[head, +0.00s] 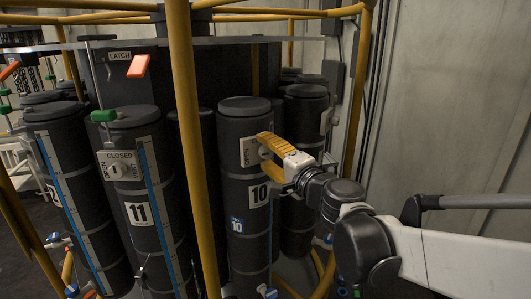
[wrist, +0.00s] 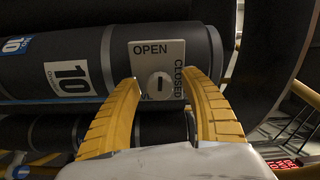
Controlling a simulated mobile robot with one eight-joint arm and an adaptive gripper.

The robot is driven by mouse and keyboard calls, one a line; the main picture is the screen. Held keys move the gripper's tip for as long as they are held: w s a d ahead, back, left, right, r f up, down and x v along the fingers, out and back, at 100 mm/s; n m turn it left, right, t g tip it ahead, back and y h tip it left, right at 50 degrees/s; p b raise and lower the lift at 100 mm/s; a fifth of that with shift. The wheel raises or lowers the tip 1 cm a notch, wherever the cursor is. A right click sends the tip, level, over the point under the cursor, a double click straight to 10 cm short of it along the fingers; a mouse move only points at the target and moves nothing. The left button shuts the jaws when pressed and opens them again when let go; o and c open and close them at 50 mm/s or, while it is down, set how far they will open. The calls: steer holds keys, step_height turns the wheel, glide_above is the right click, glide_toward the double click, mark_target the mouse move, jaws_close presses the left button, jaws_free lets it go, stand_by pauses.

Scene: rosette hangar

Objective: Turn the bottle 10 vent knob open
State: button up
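Bottle 10 (head: 242,170) is a dark upright cylinder with a white "10" label in the middle of the head view. Its vent knob (wrist: 160,86) is a round light knob with a dark slot, on a plate (wrist: 157,50) marked OPEN and CLOSED. In the wrist view the plate looks turned sideways, and the slot runs roughly up-down in the picture. My gripper (wrist: 163,95) has yellow fingers, spread apart on either side of the knob, with visible gaps. In the head view my gripper (head: 268,144) reaches the plate from the right and hides the knob.
Bottle 11 (head: 135,190), with its own OPEN/CLOSED plate (head: 118,165), stands to the left. A yellow post (head: 188,120) rises between the two bottles. A yellow rail (head: 357,90) and grey wall (head: 440,100) are on the right. An orange latch handle (head: 138,66) is upper left.

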steer(key=v, duration=1.2)
